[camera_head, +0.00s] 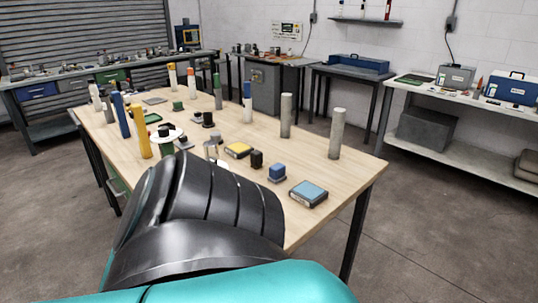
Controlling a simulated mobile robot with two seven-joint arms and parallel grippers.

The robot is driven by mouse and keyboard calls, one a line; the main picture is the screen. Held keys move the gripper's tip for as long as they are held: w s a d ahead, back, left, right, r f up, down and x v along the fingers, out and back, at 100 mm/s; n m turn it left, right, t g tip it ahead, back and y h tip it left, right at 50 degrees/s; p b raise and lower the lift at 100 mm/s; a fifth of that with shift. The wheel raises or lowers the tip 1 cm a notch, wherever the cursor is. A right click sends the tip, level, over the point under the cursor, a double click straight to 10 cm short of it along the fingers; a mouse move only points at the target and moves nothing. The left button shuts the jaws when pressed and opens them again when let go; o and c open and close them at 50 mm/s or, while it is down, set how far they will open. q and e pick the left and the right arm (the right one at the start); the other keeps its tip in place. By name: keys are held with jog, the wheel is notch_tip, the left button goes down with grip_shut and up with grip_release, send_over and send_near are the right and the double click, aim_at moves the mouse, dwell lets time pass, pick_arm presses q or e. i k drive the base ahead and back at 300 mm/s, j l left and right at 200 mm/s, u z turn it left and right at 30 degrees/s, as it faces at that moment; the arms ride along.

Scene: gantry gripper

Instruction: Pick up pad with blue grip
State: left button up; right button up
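A flat, dark square pad with a light blue top (309,192) lies on the wooden table (340,173) near its front right edge. A smaller dark block with a blue top (277,172) stands just left of it. A flat pad with a yellow top (238,150) lies farther back and left. A large black and teal arm part of mine fills the lower middle and hides the table's near edge there. Neither gripper can be made out in this view. Nothing of mine visibly touches the blue-topped pad.
Grey cylinders (286,116) and (336,134) stand upright behind the pad. A small dark block (256,159) and several coloured posts, such as a yellow one (139,132), stand farther left. A grey side bench (463,156) stands at the right beyond open floor.

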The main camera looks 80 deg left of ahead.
aim_at(277, 171)
jog(key=i+u, duration=0.3)
jog(key=i, duration=0.2)
jog(key=i+l+u, duration=0.3)
jog(key=i, duration=0.25)
jog(key=j+u, duration=0.1)
jog(key=u, duration=1.5)
